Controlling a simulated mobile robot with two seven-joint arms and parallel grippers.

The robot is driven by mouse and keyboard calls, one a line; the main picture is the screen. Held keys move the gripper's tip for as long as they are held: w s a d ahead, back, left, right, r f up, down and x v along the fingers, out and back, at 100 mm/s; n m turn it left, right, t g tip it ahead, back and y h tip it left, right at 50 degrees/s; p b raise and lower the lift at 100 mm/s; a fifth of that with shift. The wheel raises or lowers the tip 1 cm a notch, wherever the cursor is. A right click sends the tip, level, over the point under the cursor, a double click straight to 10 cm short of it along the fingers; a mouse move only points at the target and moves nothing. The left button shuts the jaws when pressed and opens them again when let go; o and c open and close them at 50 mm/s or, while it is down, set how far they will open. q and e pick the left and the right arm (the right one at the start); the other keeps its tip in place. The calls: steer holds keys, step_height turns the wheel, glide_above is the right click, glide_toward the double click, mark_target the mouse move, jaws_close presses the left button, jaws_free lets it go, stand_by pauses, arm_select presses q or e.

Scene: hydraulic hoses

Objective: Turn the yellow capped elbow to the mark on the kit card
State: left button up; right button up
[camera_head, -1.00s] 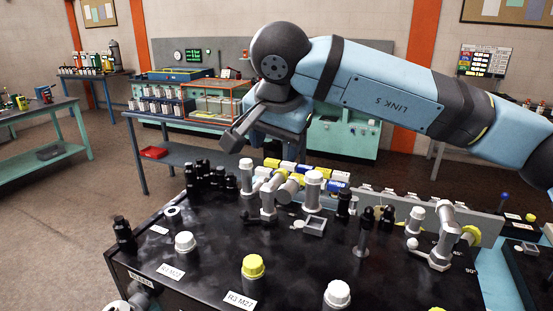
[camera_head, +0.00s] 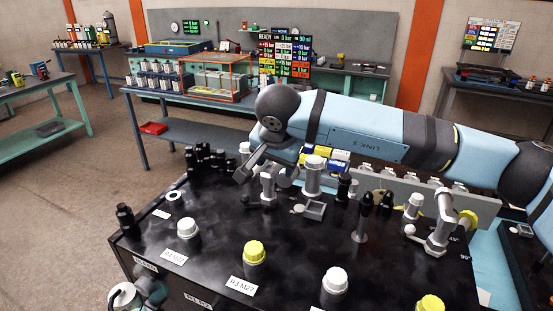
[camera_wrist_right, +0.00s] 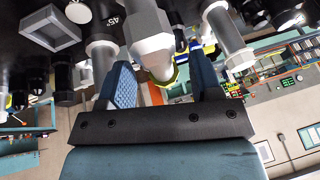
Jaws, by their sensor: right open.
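A grey elbow fitting (camera_head: 268,185) stands at the back of the black bench; its far end is hidden by my right gripper in the head view. In the right wrist view a grey fitting (camera_wrist_right: 150,38) with yellow at its end (camera_wrist_right: 168,78) lies between the fingers. My right gripper (camera_head: 256,164) is open; its two blue-padded fingers show in the wrist view (camera_wrist_right: 165,85), and I cannot tell whether they touch the fitting. A 45° mark (camera_wrist_right: 113,20) is beside it. Another elbow (camera_head: 440,230), with a yellow cap (camera_head: 467,222), stands at right. I cannot identify the kit card.
A grey post (camera_head: 313,178) and small square tray (camera_head: 315,211) stand close right of the near elbow. Dark fittings (camera_head: 205,160) cluster at left. White and yellow caps (camera_head: 254,252) line the front. The bench middle (camera_head: 220,215) is mostly clear.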

steer(key=shift+w+f, duration=0.25)
steer(key=shift+f, duration=0.2)
jaws_close()
